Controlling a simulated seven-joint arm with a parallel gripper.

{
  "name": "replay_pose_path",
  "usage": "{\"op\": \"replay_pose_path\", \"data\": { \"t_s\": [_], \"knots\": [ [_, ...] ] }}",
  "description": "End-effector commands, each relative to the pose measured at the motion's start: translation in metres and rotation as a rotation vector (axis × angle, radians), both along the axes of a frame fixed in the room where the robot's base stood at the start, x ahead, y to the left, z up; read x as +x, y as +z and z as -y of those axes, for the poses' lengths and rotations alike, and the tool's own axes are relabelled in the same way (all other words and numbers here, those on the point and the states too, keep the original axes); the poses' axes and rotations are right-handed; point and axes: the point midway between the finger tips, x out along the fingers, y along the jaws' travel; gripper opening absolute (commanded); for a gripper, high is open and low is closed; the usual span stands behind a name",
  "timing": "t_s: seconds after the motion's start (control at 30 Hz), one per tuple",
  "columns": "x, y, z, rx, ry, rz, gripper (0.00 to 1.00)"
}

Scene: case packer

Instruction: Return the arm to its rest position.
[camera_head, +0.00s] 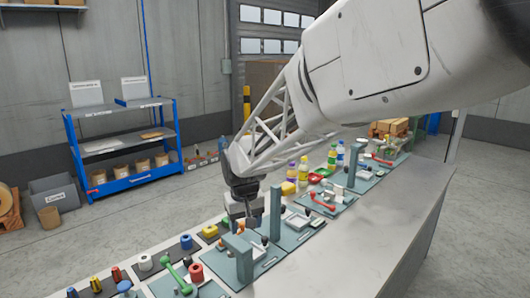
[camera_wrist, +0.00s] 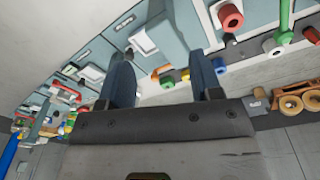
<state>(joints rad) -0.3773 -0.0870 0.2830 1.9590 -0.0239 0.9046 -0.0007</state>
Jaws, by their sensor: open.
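My gripper (camera_head: 246,214) hangs at the end of my arm over the workbench, above the grey-green fixture boards. In the wrist view its two dark blue fingers (camera_wrist: 164,82) stand apart with nothing between them. The gripper is open and empty. The head view does not show clearly how high the fingertips are above the boards or whether they touch anything.
The workbench (camera_head: 365,240) has a bare strip along its near right side. A tall green post (camera_head: 275,212) stands close beside my gripper. A green handled part (camera_head: 178,278), a red cylinder (camera_head: 196,272) and several bottles stand along the bench. A blue shelf (camera_head: 122,145) stands behind.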

Motion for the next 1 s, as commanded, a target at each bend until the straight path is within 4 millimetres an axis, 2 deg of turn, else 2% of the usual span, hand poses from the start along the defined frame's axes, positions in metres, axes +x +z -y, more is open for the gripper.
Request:
{"op": "replay_pose_path", "data": {
  "t_s": [0.03, 0.2, 0.53, 0.8, 1.0],
  "knots": [
    [-0.010, 0.007, 0.015, 0.003, -0.018, 0.006, 0.59],
    [-0.041, 0.026, 0.057, 0.011, -0.069, 0.024, 0.59],
    [-0.111, 0.049, 0.127, 0.023, -0.166, 0.058, 0.59],
    [-0.174, 0.056, 0.175, 0.032, -0.247, 0.086, 0.59],
    [-0.222, 0.054, 0.203, 0.036, -0.306, 0.108, 0.59]
  ]
}}
